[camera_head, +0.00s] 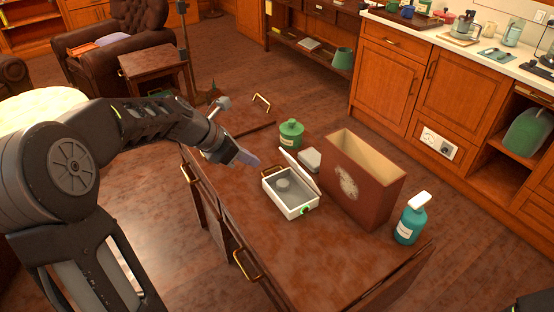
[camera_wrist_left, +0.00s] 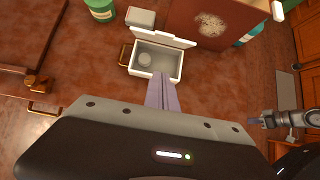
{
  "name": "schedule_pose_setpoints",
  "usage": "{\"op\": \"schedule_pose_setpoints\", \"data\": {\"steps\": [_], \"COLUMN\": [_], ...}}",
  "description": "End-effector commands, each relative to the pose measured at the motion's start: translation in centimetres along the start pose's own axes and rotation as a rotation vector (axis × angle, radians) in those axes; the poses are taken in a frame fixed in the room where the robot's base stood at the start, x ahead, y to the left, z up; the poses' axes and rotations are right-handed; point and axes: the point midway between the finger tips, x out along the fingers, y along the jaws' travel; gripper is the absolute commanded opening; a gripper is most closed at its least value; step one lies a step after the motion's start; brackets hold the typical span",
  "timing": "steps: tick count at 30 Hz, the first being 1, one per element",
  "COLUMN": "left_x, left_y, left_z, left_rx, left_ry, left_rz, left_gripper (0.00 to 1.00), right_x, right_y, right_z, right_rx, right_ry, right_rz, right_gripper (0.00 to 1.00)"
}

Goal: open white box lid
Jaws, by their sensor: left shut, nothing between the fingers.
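The white box (camera_head: 291,201) stands on the brown wooden desk, its lid (camera_head: 300,170) raised and leaning back on the side toward the brown bag. A round light object lies inside the box; the wrist view shows the box (camera_wrist_left: 153,73) open as well, with the lid (camera_wrist_left: 160,37) up along its far edge. My left gripper (camera_head: 250,161) is shut and empty, above the desk to the left of the box and apart from it. In the left wrist view the closed fingers (camera_wrist_left: 163,84) overlap the box's near edge. My right gripper (camera_wrist_left: 256,122) shows small at the right of the left wrist view.
The brown bag (camera_head: 364,191) stands right behind the box. A green canister (camera_head: 290,135), a small grey-white box (camera_head: 310,158) and a teal pump bottle (camera_head: 410,220) are on the desk (camera_head: 330,260). The desk's front left is clear.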

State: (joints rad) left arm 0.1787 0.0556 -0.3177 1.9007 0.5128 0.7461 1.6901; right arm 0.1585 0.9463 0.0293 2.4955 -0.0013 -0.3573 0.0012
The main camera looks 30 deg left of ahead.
Motion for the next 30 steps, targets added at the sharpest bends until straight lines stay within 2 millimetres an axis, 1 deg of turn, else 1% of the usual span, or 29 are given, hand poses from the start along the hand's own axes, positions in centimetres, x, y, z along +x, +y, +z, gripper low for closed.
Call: {"op": "schedule_pose_setpoints", "data": {"steps": [5,8,11,18,20,21,24,27,30], "left_x": [1.3,2.6,4.4,9.3,10.5,10.1,10.4,10.7,10.8], "left_y": [-0.1,-0.1,-0.1,-0.1,-0.1,-0.1,-0.1,-0.1,0.0], "left_z": [-0.1,-0.1,-0.2,-0.2,-0.2,1.1,2.5,3.4,3.7], "left_rx": [0.000,0.000,0.001,0.001,0.001,0.006,0.003,0.002,0.002], "left_ry": [0.001,0.003,0.003,0.003,0.003,0.000,0.000,0.001,0.002], "left_rz": [-0.002,-0.003,-0.003,-0.003,-0.003,-0.001,-0.001,0.000,0.000], "left_gripper": [0.00,0.00,0.00,0.00,0.00,0.00,0.00,0.00,0.00], "right_x": [0.2,0.3,0.5,1.0,1.1,0.4,0.0,-0.2,-0.3], "right_y": [0.1,0.1,0.2,0.4,0.4,0.2,0.0,-0.1,-0.1], "right_z": [0.0,0.0,0.0,0.0,0.0,0.0,0.0,0.0,0.0], "right_rx": [0.000,0.000,0.000,0.000,0.000,0.000,0.000,0.000,0.000], "right_ry": [0.000,0.000,0.001,0.001,0.001,0.001,0.001,0.000,0.000], "right_rz": [0.000,0.000,0.000,0.000,0.000,0.000,0.000,0.000,0.000], "right_gripper": [0.00,0.00,0.00,0.00,0.00,0.00,0.00,0.00,0.00]}}
